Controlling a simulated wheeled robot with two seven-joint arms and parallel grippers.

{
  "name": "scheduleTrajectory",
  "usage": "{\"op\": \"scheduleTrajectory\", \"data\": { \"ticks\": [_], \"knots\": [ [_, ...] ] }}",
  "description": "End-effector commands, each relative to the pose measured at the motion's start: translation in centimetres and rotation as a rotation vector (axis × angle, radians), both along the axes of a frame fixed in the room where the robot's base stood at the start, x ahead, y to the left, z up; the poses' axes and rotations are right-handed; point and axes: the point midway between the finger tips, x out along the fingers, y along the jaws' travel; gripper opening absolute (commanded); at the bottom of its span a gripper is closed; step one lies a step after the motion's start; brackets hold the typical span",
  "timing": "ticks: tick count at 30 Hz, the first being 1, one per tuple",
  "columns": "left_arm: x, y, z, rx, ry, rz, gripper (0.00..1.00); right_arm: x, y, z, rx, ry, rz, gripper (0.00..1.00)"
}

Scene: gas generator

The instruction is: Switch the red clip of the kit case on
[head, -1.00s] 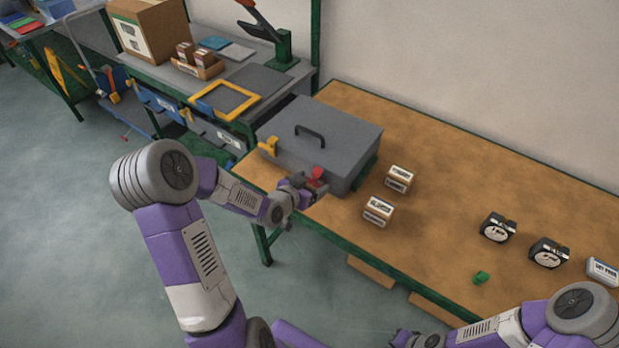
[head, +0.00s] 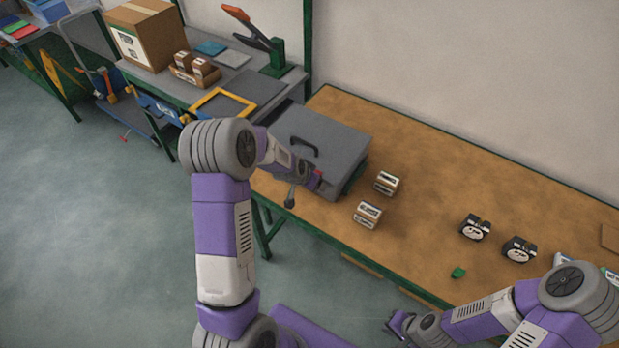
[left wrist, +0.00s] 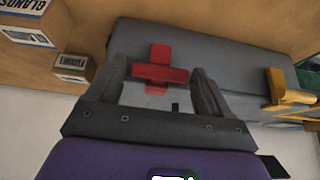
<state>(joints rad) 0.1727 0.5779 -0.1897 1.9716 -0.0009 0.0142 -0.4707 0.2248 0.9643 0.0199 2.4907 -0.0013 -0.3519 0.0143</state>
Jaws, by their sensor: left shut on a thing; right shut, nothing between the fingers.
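The grey kit case (head: 335,137) lies closed on the wooden table's left end, with a dark handle (head: 304,147) on its lid. Its red clip (head: 317,180) is on the near side, partly hidden by my left gripper (head: 308,182). In the left wrist view the red clip (left wrist: 160,73) sits between the fingers of my left gripper (left wrist: 158,68), which is shut on it. The yellow clip (left wrist: 285,97) shows at the right there; my arm hides it in the head view. My right gripper (head: 397,325) is shut and empty, off the table's front edge.
Two small labelled boxes (head: 368,214) (head: 386,183) stand right of the case. A grey bench (head: 240,81) with a cardboard box (head: 150,38) adjoins at the back left.

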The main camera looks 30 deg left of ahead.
Motion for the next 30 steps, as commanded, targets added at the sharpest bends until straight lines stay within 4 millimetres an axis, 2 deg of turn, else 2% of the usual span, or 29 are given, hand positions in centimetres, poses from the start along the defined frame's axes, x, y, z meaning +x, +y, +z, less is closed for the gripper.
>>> {"op": "scheduleTrajectory", "data": {
  "ticks": [14,15,18,26,30],
  "knots": [
    [0.0,0.0,-0.1,0.002,0.012,-0.002,0.50,0.0,0.0,0.2,0.000,0.000,0.000,0.00],
    [0.0,0.0,-0.1,0.002,0.012,-0.002,0.85,0.0,0.0,0.2,0.000,0.000,0.000,0.00],
    [0.0,0.0,-0.1,0.001,0.012,-0.001,1.00,0.0,0.0,0.2,0.000,0.000,0.000,0.00],
    [0.0,0.0,0.1,0.001,0.011,-0.001,1.00,0.0,0.0,0.3,0.000,0.000,0.000,0.00],
    [-0.6,0.1,1.5,0.002,0.009,0.000,1.00,0.0,0.0,0.4,0.000,0.000,0.000,0.00]
  ]
}}
